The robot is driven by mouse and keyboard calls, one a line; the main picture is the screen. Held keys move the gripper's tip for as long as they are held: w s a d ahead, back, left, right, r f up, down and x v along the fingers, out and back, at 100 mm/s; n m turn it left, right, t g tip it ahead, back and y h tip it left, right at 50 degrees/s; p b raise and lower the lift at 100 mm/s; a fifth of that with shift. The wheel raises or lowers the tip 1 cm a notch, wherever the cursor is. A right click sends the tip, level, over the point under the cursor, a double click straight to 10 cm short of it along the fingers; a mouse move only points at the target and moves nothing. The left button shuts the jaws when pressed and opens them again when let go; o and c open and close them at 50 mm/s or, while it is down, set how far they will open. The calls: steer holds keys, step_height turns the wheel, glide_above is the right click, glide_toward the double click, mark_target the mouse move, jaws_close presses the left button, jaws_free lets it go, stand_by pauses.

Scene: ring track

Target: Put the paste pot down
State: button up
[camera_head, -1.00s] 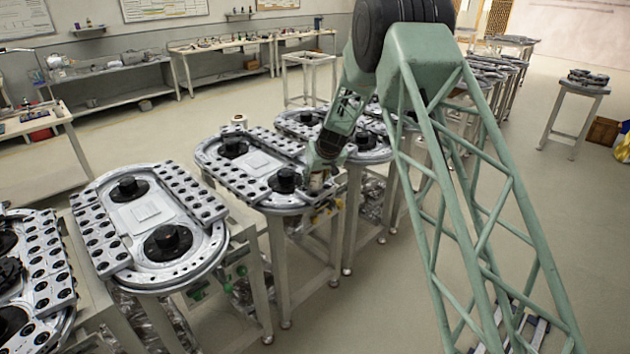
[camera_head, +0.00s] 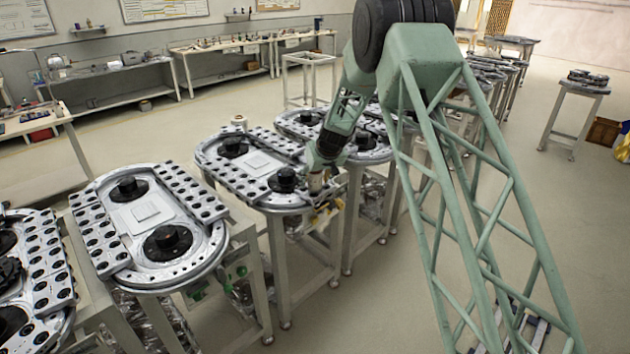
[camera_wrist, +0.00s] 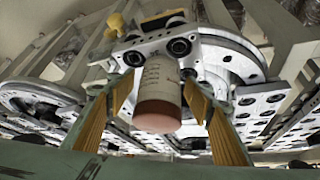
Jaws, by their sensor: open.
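The paste pot (camera_wrist: 159,88) is a cylinder with a cream, printed label and a pinkish-brown end facing the wrist camera. Its far end is at a grey metal plate with black rollers, part of the ring track (camera_head: 230,187). My gripper (camera_wrist: 158,80) is open, with one ochre-padded finger on each side of the pot. Whether either finger touches it, I cannot tell. In the head view my gripper (camera_head: 318,172) is at the right end of the middle ring track, and the pot (camera_head: 316,184) shows small just below it.
A similar ring track (camera_head: 145,225) stands nearer on the left, and another (camera_head: 300,128) stands behind. Black hubs (camera_head: 286,180) rise from the tracks. A yellow object (camera_wrist: 117,24) is beyond the pot in the wrist view.

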steer(key=shift+r, duration=0.1)
steer(key=shift+s+d+r, duration=0.1)
steer(key=shift+s+r, duration=0.1)
steer(key=shift+r, duration=0.25)
steer(key=v, duration=1.1)
steer(key=shift+s+r, duration=0.1)
stand_by(0.8)
